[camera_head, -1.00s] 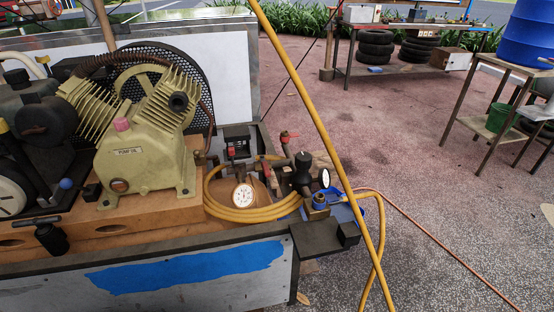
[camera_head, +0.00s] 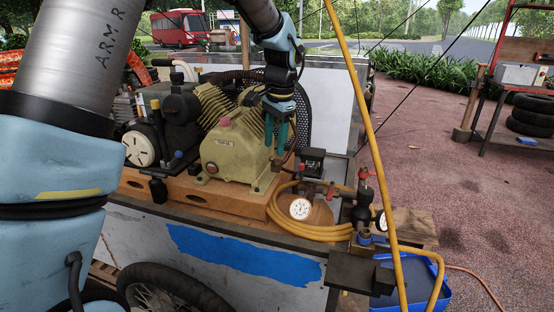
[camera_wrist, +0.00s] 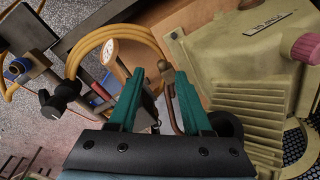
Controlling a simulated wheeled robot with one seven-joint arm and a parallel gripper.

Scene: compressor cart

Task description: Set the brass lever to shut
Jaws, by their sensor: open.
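A small brass-coloured fitting (camera_wrist: 165,68) with a bent copper pipe shows near the fingertips in the wrist view. It may be the brass lever, but I cannot tell its handle or its setting. My gripper (camera_head: 276,150) points down beside the right side of the cream compressor pump (camera_head: 235,148). In the wrist view, the green fingers of my gripper (camera_wrist: 158,77) are apart, with nothing clearly held between them. In the head view, the fingers partly hide the area around the fitting.
A white gauge (camera_head: 300,209), coiled yellow hose (camera_head: 285,228) and red-handled valve (camera_head: 363,174) stand right of the pump. A taut yellow hose (camera_head: 367,115) crosses in front. A blue tray (camera_head: 432,293) is at the lower right. Open ground lies beyond the cart.

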